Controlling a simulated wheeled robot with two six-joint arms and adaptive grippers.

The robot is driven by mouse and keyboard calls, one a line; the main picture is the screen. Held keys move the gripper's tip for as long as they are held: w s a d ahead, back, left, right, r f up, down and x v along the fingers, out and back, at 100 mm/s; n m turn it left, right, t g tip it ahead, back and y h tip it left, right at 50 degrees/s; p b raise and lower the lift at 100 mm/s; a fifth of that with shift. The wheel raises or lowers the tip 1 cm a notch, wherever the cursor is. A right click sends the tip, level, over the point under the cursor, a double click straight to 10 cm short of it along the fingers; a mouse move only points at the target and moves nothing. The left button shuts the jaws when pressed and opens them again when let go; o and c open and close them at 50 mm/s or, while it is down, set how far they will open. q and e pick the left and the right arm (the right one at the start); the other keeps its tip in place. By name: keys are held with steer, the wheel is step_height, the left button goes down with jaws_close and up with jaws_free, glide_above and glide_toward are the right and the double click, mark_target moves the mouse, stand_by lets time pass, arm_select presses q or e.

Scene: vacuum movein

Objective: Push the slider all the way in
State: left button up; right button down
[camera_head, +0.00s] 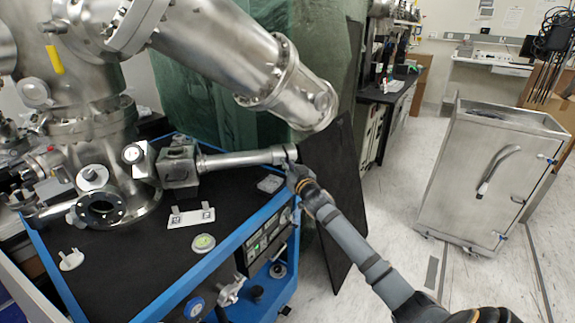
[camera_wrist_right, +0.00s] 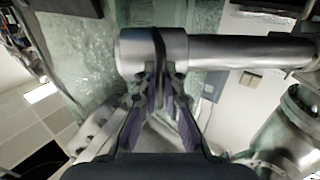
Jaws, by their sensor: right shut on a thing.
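The slider (camera_head: 245,159) is a silvery metal rod that reaches out to the right from a square metal block (camera_head: 179,166) on the vacuum chamber. A good length of it shows outside the block. Its thicker end piece shows in the right wrist view, with the thinner rod (camera_wrist_right: 250,50) running off to the right. My right gripper (camera_head: 294,170) is at the slider's outer end, coming from below and right. In the right wrist view, its two fingers (camera_wrist_right: 158,82) are shut on the end piece, one on each side of a thin dark ridge. My left gripper is not in view.
A large metal tube (camera_head: 250,65) hangs above the slider. The blue-framed cart (camera_head: 215,262) with a black top lies below it. A dark panel (camera_head: 335,195) stands just right of the slider's end. A metal cabinet (camera_head: 485,175) stands farther right on open floor.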

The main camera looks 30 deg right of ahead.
steer(key=shift+f, duration=0.1)
steer(key=w+a, duration=0.1)
steer(key=a, duration=0.2)
steer(key=w+a, duration=0.1)
steer(key=a, duration=0.3)
steer(key=w+a, duration=0.1)
steer(key=a, duration=0.2)
steer(key=shift+w+a+f+b, duration=0.2)
steer(key=shift+w+f+b, duration=0.05)
steer(key=shift+w+b, duration=0.05)
steer(key=a, duration=0.2)
steer(key=w+a+b, duration=0.1)
steer(key=a, duration=0.2)
steer(key=w+a+b, duration=0.1)
steer(key=a, duration=0.1)
steer(key=shift+w+a+f, duration=0.1)
steer(key=shift+w+a, duration=0.15)
steer(key=shift+w+a+b, duration=0.25)
steer(key=shift+a+b, duration=0.25)
steer(key=shift+a, duration=0.4)
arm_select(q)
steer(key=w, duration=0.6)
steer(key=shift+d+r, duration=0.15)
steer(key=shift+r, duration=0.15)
arm_select(e)
steer(key=c, duration=1.5)
jaws_free()
steer(key=shift+r, duration=0.35)
